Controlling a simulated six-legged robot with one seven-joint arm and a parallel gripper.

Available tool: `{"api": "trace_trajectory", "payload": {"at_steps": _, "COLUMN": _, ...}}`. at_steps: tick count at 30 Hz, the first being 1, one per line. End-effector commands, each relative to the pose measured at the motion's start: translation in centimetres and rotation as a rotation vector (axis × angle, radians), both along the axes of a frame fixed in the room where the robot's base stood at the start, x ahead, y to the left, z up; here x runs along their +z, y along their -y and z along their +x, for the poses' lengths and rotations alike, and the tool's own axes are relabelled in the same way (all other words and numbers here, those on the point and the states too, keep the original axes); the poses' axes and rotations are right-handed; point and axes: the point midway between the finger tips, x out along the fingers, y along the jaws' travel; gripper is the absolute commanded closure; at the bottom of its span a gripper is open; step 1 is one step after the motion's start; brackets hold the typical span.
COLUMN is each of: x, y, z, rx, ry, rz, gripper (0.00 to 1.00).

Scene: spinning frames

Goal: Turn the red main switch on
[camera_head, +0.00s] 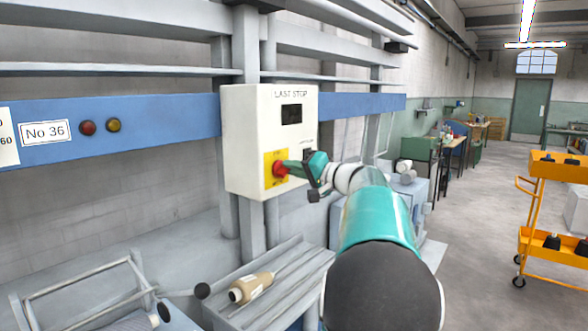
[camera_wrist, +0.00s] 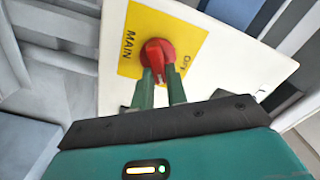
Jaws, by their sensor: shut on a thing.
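The red main switch (camera_head: 279,170) is a rotary knob on a yellow plate (camera_head: 270,182), low on the front of a white control box (camera_head: 243,130) marked LAST STOP. In the wrist view the red switch (camera_wrist: 158,55) sits on the yellow plate (camera_wrist: 185,32), which reads MAIN, with a partly covered word to the right of the knob. My gripper (camera_head: 290,168) reaches the box from the right. In the wrist view the two green fingers of my gripper (camera_wrist: 160,82) are shut on the knob, one on each side, and cover its lower part.
A blue beam (camera_head: 170,118) with a No 36 sign and two round buttons runs behind the box. A bobbin (camera_head: 250,287) lies on the grey machine bed below. An orange trolley (camera_head: 548,240) stands at the far right, with open floor between.

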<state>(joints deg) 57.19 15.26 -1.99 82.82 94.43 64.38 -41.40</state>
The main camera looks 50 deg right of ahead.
Motion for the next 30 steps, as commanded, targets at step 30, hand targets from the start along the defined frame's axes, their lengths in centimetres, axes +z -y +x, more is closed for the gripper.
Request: {"api": "trace_trajectory", "payload": {"at_steps": 30, "x": -0.65, "y": 0.29, "z": -0.11, "rx": -0.002, "ry": -0.049, "rz": 0.579, "gripper": 1.0}}
